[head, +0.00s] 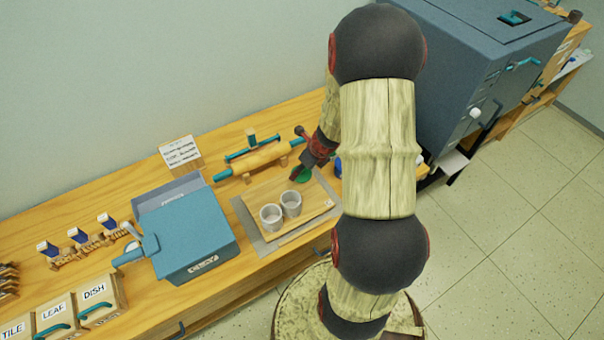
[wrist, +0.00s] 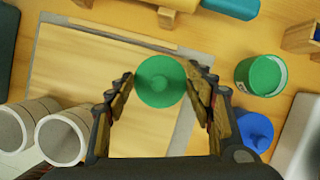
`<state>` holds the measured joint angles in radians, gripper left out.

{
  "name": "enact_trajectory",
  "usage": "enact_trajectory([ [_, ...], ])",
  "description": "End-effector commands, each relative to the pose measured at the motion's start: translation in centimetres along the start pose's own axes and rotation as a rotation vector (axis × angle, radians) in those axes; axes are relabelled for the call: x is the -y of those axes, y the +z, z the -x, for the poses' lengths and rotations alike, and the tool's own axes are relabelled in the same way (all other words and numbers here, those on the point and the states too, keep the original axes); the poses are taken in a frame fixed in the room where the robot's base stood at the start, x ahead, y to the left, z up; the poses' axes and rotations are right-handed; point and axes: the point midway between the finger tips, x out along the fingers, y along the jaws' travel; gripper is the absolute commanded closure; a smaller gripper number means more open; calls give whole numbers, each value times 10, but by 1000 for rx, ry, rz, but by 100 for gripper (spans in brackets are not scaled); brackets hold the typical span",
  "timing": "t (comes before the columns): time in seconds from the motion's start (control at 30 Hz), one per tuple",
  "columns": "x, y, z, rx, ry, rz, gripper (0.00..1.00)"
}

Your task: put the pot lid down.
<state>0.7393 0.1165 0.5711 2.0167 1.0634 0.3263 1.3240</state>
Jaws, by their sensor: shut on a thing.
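The pot lid (wrist: 160,82) is a round green disc with a small knob on top, seen between my fingers in the wrist view. My gripper (wrist: 160,88) is shut on it, one finger at each side. In the head view, my gripper (head: 305,168) is over the far right part of the wooden board, and a bit of the green lid (head: 302,176) shows below it. The lid's height above the board is hard to tell. A green-topped pot (wrist: 261,75) stands right of the board.
Two pale cups (head: 271,216) (head: 291,203) stand on the wooden board (head: 305,212). A blue lidded pot (wrist: 253,131) is close on the right. A rolling pin (head: 260,160) lies behind. A blue box machine (head: 195,235) stands left. The board's middle is bare.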

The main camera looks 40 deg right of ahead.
Motion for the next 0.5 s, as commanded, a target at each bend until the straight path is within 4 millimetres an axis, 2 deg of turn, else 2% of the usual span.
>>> enact_trajectory([
  [0.03, 0, -5, -11, 0, 0, 0, 60],
  [0.1, 0, -6, -15, 0, 0, 0, 60],
  [0.47, 0, -7, -16, 0, -1, 0, 60],
  [0.5, 0, -7, -17, 0, -1, 0, 46],
])
